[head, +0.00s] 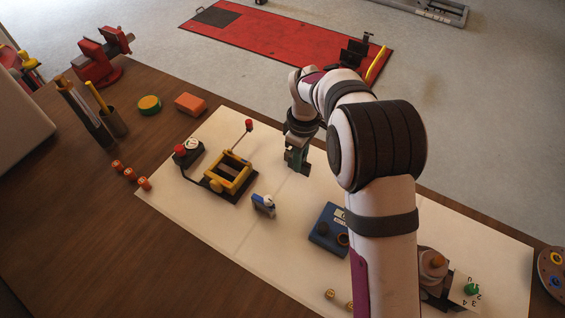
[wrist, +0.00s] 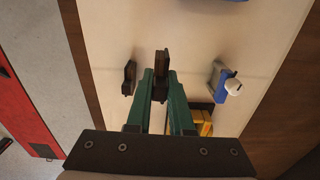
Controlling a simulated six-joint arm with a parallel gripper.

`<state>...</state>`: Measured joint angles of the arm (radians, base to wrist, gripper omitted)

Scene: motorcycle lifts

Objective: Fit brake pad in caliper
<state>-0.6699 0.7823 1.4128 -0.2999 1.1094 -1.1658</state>
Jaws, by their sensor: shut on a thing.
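My gripper (head: 297,168) is over the white mat, right of the yellow frame. In the wrist view, the green fingers (wrist: 161,88) are shut on a narrow brown and black piece (wrist: 162,64), which looks like the brake pad. A similar dark piece (wrist: 129,78) stands on the mat just left of the fingers.
A small blue and white piece (head: 263,204) stands between the yellow frame and a blue block with round holes (head: 328,228). A red-button box (head: 187,152) is left of the frame. The mat (head: 232,125) is clear behind the lever.

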